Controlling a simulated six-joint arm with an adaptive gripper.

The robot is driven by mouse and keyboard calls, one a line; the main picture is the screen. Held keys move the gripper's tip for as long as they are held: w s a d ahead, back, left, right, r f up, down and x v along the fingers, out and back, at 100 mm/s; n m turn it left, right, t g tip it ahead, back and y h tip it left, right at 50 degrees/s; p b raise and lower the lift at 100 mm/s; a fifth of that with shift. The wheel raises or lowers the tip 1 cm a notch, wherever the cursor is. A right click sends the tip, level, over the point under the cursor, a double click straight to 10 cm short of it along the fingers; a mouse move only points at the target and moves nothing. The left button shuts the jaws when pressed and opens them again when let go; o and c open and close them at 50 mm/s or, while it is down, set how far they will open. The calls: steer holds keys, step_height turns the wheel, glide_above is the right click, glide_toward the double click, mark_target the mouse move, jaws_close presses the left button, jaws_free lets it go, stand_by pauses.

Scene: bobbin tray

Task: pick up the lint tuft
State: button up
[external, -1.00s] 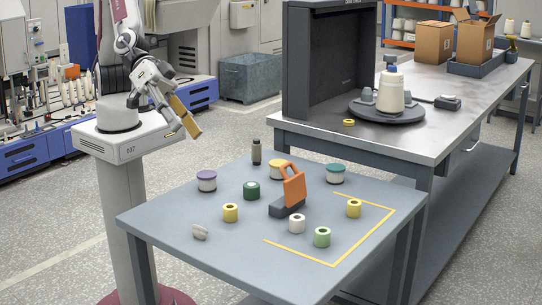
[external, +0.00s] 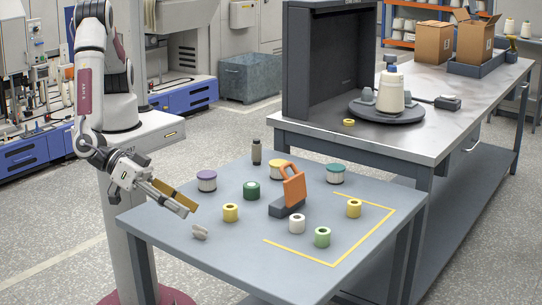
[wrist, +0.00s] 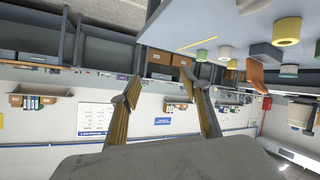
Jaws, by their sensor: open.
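The lint tuft (external: 199,232) is a small off-white lump on the grey table (external: 225,266), near its left front edge in the external view. I cannot make it out in the wrist view. My gripper (external: 188,207) is above the table's left edge, a little above and to the left of the tuft, apart from it. Its two fingers point right and slightly down. In the wrist view my gripper (wrist: 160,90) shows two spread yellowish fingers with nothing between them.
A yellow spool (external: 230,212) stands nearest the tuft. A green spool (external: 251,190), a purple-topped spool (external: 207,181) and an orange-handled tool (external: 291,190) stand farther back. A yellow line (external: 334,265) marks the right part. The table's left front is otherwise clear.

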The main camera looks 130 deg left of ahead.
steer(key=s+a+f+y, duration=0.2)
steer(key=s+f+y, duration=0.2)
steer(key=s+f, duration=0.3)
steer(key=y, duration=0.3)
glide_toward(194, 230)
steer(key=shift+w+a+f+n+g, duration=0.1)
steer(key=shift+w+a+n+g, duration=0.1)
steer(key=shift+a, duration=0.25)
steer(key=shift+w+a+f+n+g, duration=0.15)
steer(key=shift+w+a+n, duration=0.1)
steer(key=shift+a, duration=0.15)
steer(key=shift+x, duration=1.3)
steer(key=shift+w, duration=0.1)
steer(key=shift+w+r+x, duration=0.1)
steer(key=shift+r+x, duration=0.05)
steer(key=shift+x, duration=1.15)
steer(key=shift+w+r+x, duration=0.15)
steer(key=shift+x, duration=1.15)
steer(key=shift+d, duration=0.2)
